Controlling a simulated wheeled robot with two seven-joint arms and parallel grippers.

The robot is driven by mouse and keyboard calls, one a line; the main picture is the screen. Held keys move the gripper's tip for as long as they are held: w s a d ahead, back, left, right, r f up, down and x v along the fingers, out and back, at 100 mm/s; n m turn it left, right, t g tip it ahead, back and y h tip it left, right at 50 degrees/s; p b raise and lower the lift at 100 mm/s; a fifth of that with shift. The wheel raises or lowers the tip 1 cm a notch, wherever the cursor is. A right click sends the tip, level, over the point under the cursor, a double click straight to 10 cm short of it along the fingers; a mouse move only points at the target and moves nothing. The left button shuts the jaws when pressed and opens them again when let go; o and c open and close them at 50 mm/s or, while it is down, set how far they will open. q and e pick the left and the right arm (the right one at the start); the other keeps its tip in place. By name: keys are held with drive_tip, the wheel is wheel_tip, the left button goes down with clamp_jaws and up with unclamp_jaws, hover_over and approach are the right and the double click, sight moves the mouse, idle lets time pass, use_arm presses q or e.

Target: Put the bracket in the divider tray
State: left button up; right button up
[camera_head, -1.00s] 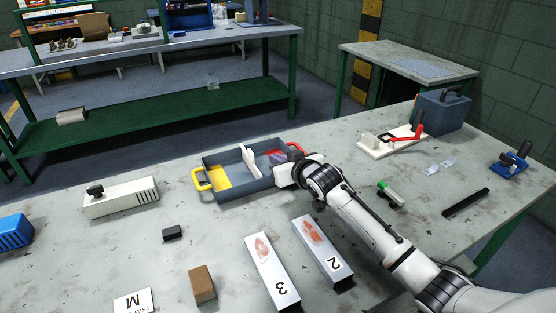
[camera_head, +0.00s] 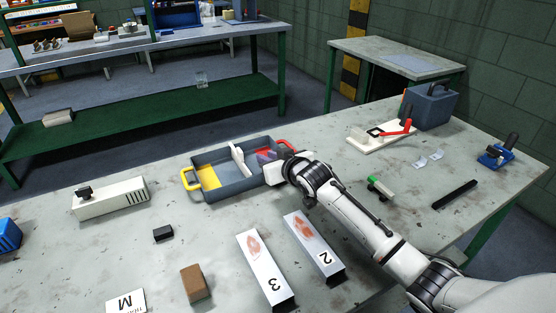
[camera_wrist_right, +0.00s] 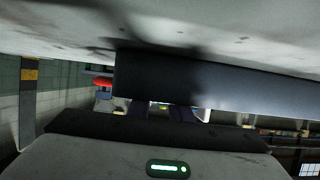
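The divider tray (camera_head: 236,184) is a grey-blue box with a white divider (camera_head: 237,160), a yellow left compartment and a red right one. My right gripper (camera_head: 272,162) is at the tray's right end, with its fingers at the red compartment. In the right wrist view the tray's dark wall (camera_wrist_right: 210,85) crosses close in front. Two dark fingers (camera_wrist_right: 161,113) show apart with a gap between them, their tips hidden behind the wall. A purplish shape lies in the red compartment; I cannot tell whether it is a finger or the bracket. My left gripper is out of view.
Two numbered blocks, 3 (camera_head: 264,270) and 2 (camera_head: 314,247), lie in front of the tray. A white box (camera_head: 110,198) stands left. Small clear pieces (camera_head: 428,159), a red-handled clamp (camera_head: 385,136) and a blue toolbox (camera_head: 430,106) are right. Small dark and brown blocks lie front left.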

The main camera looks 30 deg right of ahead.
drive_tip(key=p+v, duration=0.1)
drive_tip(key=v, duration=1.1)
drive_tip(key=shift+d+r, duration=0.15)
